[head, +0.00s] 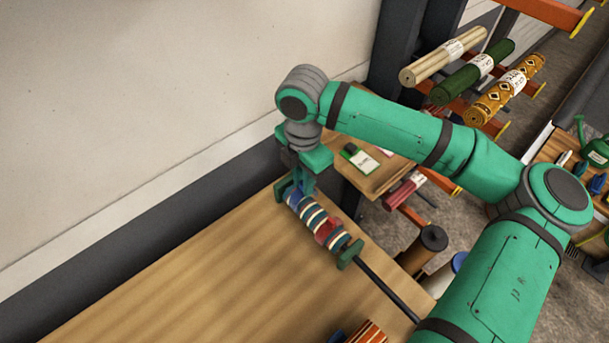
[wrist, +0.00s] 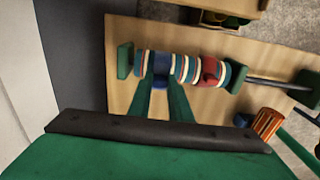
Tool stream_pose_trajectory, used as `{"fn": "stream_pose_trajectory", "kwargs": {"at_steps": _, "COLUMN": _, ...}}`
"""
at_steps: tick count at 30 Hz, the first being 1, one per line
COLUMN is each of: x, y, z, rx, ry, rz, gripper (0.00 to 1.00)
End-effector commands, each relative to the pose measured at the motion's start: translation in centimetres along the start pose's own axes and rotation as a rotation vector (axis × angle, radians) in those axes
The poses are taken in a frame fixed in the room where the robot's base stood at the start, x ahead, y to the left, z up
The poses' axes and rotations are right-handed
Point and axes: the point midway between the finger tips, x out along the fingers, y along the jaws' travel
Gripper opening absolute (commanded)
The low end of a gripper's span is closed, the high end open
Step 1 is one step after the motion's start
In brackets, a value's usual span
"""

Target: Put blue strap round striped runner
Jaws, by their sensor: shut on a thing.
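The striped runner (head: 310,214) is a roll banded in teal, cream and red, lying between two green end blocks on the wooden table. It also shows in the wrist view (wrist: 181,68). My gripper (head: 297,190) reaches down over the runner's far left end. In the wrist view its green fingers (wrist: 161,80) are shut on the blue strap (wrist: 161,67). The strap lies across the runner at that end; its underside is hidden, so I cannot tell whether it closes all round. A red strap (head: 327,231) sits round the runner nearer its other end.
A dark rod (head: 388,287) extends from the right green block (head: 350,254). An orange striped roll (head: 368,332) is at the table's front edge. Rolled rugs (head: 480,68) lie on a rack at the back right. The table's left part is clear; a wall runs alongside.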

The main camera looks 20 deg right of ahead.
Motion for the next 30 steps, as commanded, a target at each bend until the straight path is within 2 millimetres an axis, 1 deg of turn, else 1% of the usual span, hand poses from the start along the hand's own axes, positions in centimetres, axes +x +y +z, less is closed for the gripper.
{"fn": "stream_pose_trajectory", "kwargs": {"at_steps": 9, "x": 2.2, "y": 0.0, "z": 0.0, "rx": 0.001, "ry": 0.002, "rz": 0.0, "gripper": 0.0}}
{"fn": "stream_pose_trajectory", "kwargs": {"at_steps": 15, "x": 3.2, "y": -0.1, "z": 0.1, "rx": 0.003, "ry": 0.002, "rz": -0.001, "gripper": 0.0}}
{"fn": "stream_pose_trajectory", "kwargs": {"at_steps": 21, "x": 3.6, "y": -0.2, "z": 0.2, "rx": 0.005, "ry": 0.0, "rz": 0.0, "gripper": 0.0}}
{"fn": "stream_pose_trajectory", "kwargs": {"at_steps": 29, "x": 3.6, "y": -0.3, "z": 0.3, "rx": 0.008, "ry": 0.0, "rz": 0.0, "gripper": 0.0}}
{"fn": "stream_pose_trajectory", "kwargs": {"at_steps": 30, "x": 3.6, "y": -0.3, "z": 0.4, "rx": 0.009, "ry": 0.0, "rz": 0.0, "gripper": 0.2}}
